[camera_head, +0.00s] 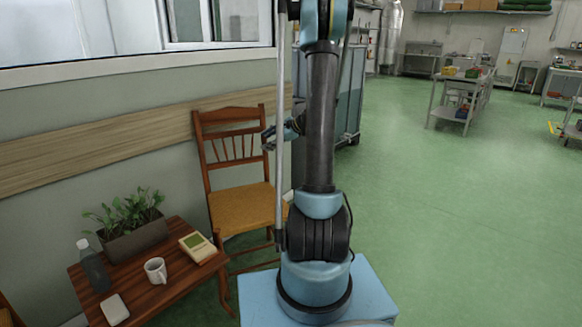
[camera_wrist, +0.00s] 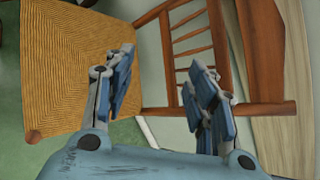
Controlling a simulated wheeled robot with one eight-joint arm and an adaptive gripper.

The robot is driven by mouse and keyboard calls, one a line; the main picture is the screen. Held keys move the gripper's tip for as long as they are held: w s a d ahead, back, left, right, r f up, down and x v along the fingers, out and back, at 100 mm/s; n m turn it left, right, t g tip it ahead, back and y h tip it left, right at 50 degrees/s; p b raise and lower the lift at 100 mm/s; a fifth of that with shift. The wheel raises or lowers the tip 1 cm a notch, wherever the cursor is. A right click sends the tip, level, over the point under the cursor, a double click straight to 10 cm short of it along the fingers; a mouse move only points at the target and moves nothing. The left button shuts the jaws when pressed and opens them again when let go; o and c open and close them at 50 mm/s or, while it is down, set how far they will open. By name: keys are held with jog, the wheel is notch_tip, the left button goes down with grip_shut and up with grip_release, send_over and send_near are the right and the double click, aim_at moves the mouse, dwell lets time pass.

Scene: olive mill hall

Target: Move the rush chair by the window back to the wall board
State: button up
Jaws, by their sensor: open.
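The wooden chair with a woven rush seat (camera_head: 243,207) stands upright beside the wall under the window. Its spindled back overlaps the wall board (camera_head: 95,150) in the head view; I cannot tell whether they touch. My gripper (camera_head: 268,140) is at the right side of the chair's back, partly hidden by my arm. In the wrist view my gripper (camera_wrist: 162,68) is open and empty, with one finger over the backrest spindles and the other over the edge of the seat (camera_wrist: 80,65). The wall board (camera_wrist: 268,85) runs behind the back's top rail. No contact is clear.
A grey cabinet (camera_head: 350,95) stands behind my arm. The green floor at right (camera_head: 460,220) is clear.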

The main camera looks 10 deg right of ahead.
aim_at(265, 156)
jog(key=w+d+f+m+t+y, duration=0.1)
jog(key=w+d+f+m+t, duration=0.2)
jog(key=w+d+f+m, duration=0.2)
jog(key=w+d+f+m+t+y, duration=0.2)
jog(key=w+d+f+m, duration=0.4)
jog(key=f, duration=0.8)
jog(key=w+d+t, duration=0.1)
jog(key=w+d, duration=0.2)
jog(key=shift+f, duration=0.25)
jog(key=shift+a, duration=0.15)
jog(key=x, duration=1.7)
jog(key=shift+a+r, duration=0.15)
grip_shut()
